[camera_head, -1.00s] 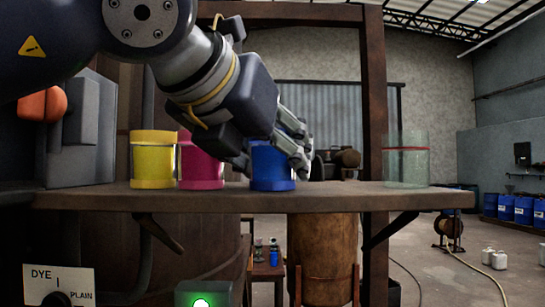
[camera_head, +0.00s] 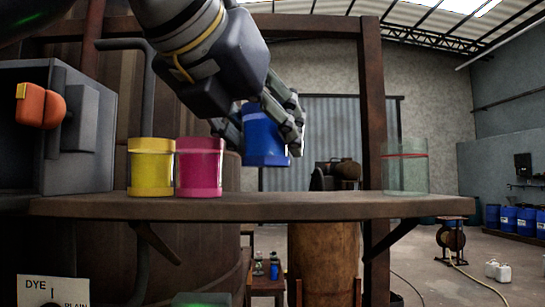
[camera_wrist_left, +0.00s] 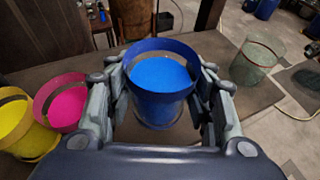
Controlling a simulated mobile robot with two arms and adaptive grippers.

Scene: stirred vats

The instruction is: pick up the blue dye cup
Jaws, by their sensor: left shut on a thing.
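The blue dye cup (camera_head: 264,138) is held in the air above the wooden shelf (camera_head: 300,207), slightly tilted in the head view. My left gripper (camera_head: 268,125) is shut on it, with fingers on both sides of the cup. In the left wrist view the blue cup (camera_wrist_left: 160,85) sits between the fingers of the left gripper (camera_wrist_left: 162,105), and its bright blue contents show from above. My right gripper is not in view.
A yellow cup (camera_head: 151,167) and a magenta cup (camera_head: 200,167) stand side by side on the shelf, left of the blue cup. A clear glass beaker with a red line (camera_head: 405,172) stands near the shelf's right end. The shelf between them is clear.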

